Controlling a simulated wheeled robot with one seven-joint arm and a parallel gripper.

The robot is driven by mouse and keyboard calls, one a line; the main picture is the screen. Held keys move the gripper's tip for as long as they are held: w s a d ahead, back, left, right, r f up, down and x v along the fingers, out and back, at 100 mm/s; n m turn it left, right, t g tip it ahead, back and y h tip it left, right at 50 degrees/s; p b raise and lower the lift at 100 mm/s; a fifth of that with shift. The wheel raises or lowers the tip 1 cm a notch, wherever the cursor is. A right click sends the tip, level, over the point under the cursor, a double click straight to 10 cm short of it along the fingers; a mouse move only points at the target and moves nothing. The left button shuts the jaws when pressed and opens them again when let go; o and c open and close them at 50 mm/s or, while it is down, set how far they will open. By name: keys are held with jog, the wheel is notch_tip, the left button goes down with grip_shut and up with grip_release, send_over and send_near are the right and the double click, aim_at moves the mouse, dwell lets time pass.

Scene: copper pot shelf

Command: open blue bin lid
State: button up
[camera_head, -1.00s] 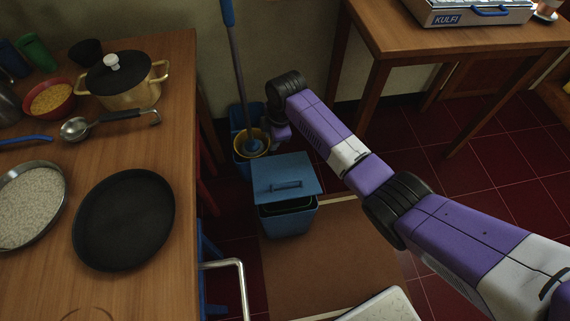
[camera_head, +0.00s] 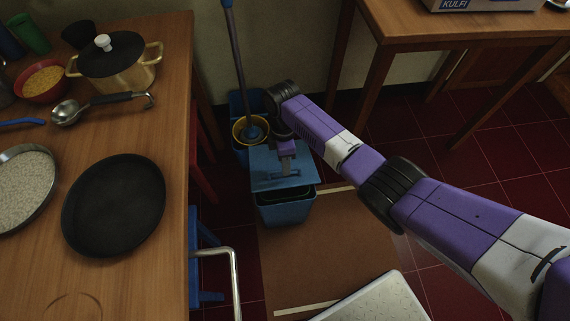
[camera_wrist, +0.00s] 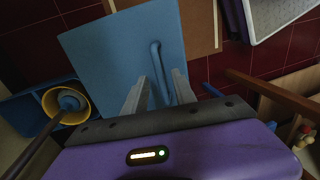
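The blue bin (camera_head: 287,210) stands on the floor beside the wooden table. Its flat blue lid (camera_head: 262,172) lies over the top, with a dark gap between the lid's front edge and the bin rim. The lid also fills the middle of the wrist view (camera_wrist: 105,58). The lid's blue bar handle (camera_wrist: 156,60) runs down between my two grey fingers. My gripper (camera_wrist: 158,92) is open, with one finger on each side of the handle; contact is not clear. In the head view my gripper (camera_head: 286,170) is at the lid, partly covering the handle.
A mop (camera_head: 238,75) stands in a blue bucket with a yellow wringer (camera_head: 240,131) behind the bin. The left table (camera_head: 176,130) holds pans and a pot. A brown mat (camera_head: 330,250) lies around the bin. Another table (camera_head: 450,35) stands at back right.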

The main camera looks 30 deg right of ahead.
jog(key=shift+f, duration=0.35)
grip_shut()
dwell(1.2)
